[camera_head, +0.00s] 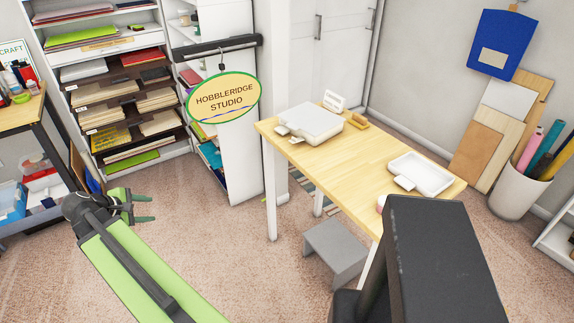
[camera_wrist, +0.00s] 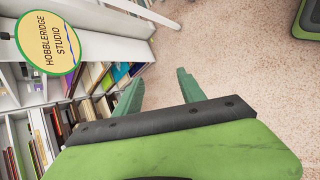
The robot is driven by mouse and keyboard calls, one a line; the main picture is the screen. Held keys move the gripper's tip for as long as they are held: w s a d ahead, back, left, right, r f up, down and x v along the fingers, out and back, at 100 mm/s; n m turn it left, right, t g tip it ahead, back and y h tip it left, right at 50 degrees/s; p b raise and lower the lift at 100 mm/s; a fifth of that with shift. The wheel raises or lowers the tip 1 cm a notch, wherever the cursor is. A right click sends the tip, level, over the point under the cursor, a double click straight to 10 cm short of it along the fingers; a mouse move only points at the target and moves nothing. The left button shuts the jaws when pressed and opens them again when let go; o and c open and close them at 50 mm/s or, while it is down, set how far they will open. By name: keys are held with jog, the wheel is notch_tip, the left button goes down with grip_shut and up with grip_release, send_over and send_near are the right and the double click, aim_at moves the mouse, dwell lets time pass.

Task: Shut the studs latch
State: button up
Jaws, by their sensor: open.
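A white flat case (camera_head: 312,122) sits on the far left part of the wooden table in the head view, with a small tab (camera_head: 282,131) sticking out at its left front. A small white card (camera_head: 334,101) with unreadable writing stands behind it. I cannot read "studs" anywhere, and I cannot tell a latch or its state at this size. My green gripper (camera_head: 150,208) is open and empty, low over the carpet left of the table and apart from it. The wrist view shows its two open fingers (camera_wrist: 160,82) with carpet between them; the case is not in that view.
The wooden table (camera_head: 375,154) also holds a white tray (camera_head: 421,174). A grey step stool (camera_head: 335,250) stands beneath it. Shelves of sheet stock (camera_head: 125,100) and a hanging oval sign (camera_head: 223,98) are behind my gripper. Carpet (camera_head: 215,250) is clear between my arm and the table.

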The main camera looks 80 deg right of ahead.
jog(key=s+d+f+n+g+h+b, duration=0.2)
jog(key=s+d+b, duration=0.2)
jog(key=s+d, duration=0.4)
jog(key=s+d+f+n+g+h+b, duration=0.1)
jog(key=s+d+g+h+b, duration=0.15)
jog(key=s+d, duration=0.65)
jog(key=n+g+h+b, duration=0.1)
jog(key=n+g+b, duration=0.3)
jog(key=g+b, duration=0.15)
send_near(292, 142)
jog(key=shift+t, duration=0.5)
jog(key=x, duration=0.9)
jog(key=shift+d, duration=0.25)
grip_shut()
